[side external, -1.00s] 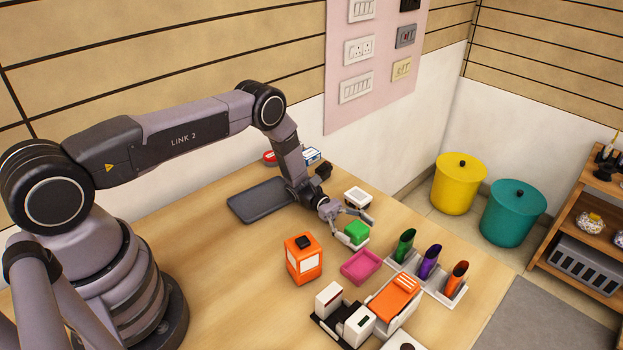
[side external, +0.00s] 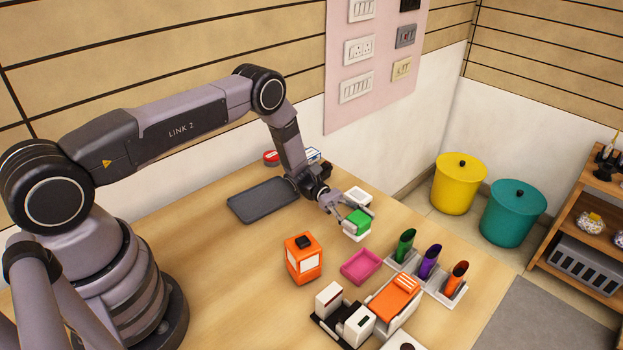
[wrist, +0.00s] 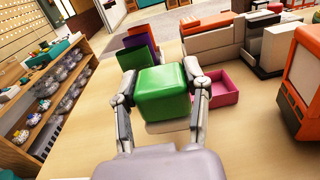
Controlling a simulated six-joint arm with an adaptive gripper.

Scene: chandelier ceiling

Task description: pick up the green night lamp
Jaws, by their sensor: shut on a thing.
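The green night lamp (side external: 356,221) has a green block top on a white base. It stands near the middle of the table in the side external view, and it fills the centre of the wrist view (wrist: 164,92). My gripper (side external: 352,214) is shut on it, with one finger on each side of the green part. The lamp appears tilted and a little above the table, though the gap is hard to judge. Part of its white base shows below the green part in the wrist view.
A pink tray (side external: 361,266) lies just in front of the lamp, and an orange lantern-like box (side external: 303,258) stands to its left. A holder with green, purple and orange tubes (side external: 428,263) is at the right. A white item (side external: 357,196) sits close behind. A dark flat tray (side external: 263,200) lies at the left.

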